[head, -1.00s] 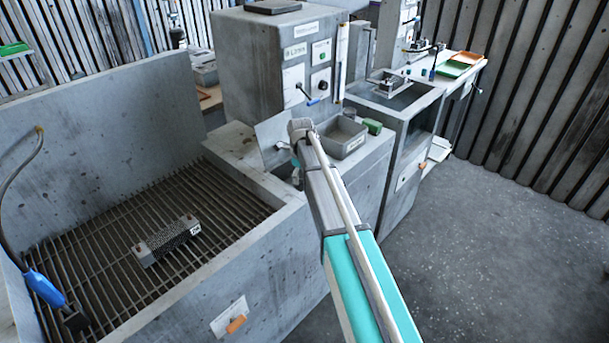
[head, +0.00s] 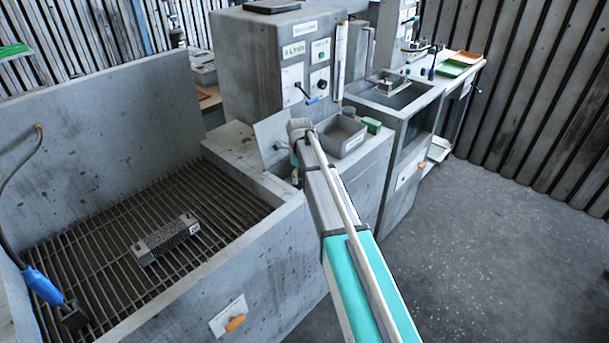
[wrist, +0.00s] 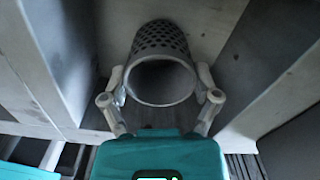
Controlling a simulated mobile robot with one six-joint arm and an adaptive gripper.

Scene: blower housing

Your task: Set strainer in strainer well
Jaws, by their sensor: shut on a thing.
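The strainer (wrist: 160,42) is a grey perforated cup with a smooth rim, seen in the wrist view with its open end towards the camera. My gripper (wrist: 161,85) is shut on it, one finger on each side near the rim. The dark space beyond and beside the strainer is too dim to tell whether it is in the strainer well.
A concrete basin (head: 262,262) with a bar grate holds a perforated block (head: 165,240) and a blue-handled brush (head: 45,288). A control cabinet (head: 262,65) stands behind. Floor at right is clear.

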